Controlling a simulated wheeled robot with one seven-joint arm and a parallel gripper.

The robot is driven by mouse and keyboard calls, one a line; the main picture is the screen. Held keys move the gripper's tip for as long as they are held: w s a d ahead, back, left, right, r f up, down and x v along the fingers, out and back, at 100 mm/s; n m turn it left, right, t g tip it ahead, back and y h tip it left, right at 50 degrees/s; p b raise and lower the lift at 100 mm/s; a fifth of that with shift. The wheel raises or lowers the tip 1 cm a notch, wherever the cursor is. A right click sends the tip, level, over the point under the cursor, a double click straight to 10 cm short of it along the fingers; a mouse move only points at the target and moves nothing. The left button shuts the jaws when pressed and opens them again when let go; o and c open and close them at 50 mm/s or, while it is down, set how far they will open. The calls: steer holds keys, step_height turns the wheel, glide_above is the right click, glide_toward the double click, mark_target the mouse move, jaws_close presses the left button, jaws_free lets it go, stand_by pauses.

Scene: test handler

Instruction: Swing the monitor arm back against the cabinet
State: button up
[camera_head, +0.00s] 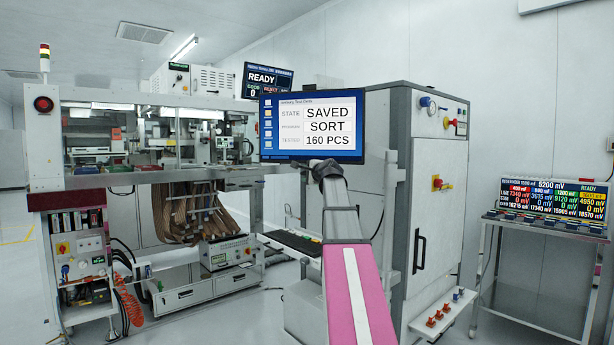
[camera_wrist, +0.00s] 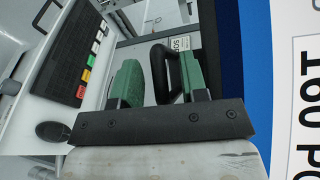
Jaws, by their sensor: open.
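The monitor (camera_head: 270,154), with a blue-edged screen reading SAVED, SORT, 160 PCS, faces me in front of the cabinet (camera_head: 425,160). Its screen fills the right of the wrist view (camera_wrist: 295,25), turned sideways. The arm carrying the monitor is hidden behind it or by my arm. My gripper (camera_wrist: 157,68) is open, with two green fingers. A black loop, which looks like a handle (camera_wrist: 158,70), shows between the fingers; I cannot tell whether they touch it. In the head view my wrist hides the fingers just below the monitor's lower edge.
A black keyboard (camera_head: 293,242) lies on a shelf below the monitor; a mouse (camera_wrist: 53,132) is beside it in the wrist view. The cabinet door has a handle (camera_head: 419,250) and a red-yellow switch (camera_head: 437,183). A cart (camera_head: 535,228) stands right. The handler machine (camera_head: 120,178) fills the left.

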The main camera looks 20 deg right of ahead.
steer(key=shift+w, duration=0.1)
jaws_close()
steer(key=w+d+m+h, duration=0.1)
steer(key=w, duration=0.2)
steer(key=w+d+m+h, duration=0.1)
steer(key=w+d+h, duration=0.1)
steer(key=w, duration=0.1)
steer(key=w+d+m+h, duration=0.1)
steer(key=w, duration=0.2)
steer(key=shift+d, duration=0.2)
steer(key=w+d+m+g+h, duration=0.1)
steer(key=w+d+m+h, duration=0.2)
steer(key=w+d+h, duration=0.2)
steer(key=shift+w+d+m, duration=0.3)
steer(key=shift+w+d, duration=0.65)
steer(key=shift+d, duration=0.1)
jaws_free()
steer(key=shift+w+d, duration=0.15)
steer(key=shift+d, duration=0.05)
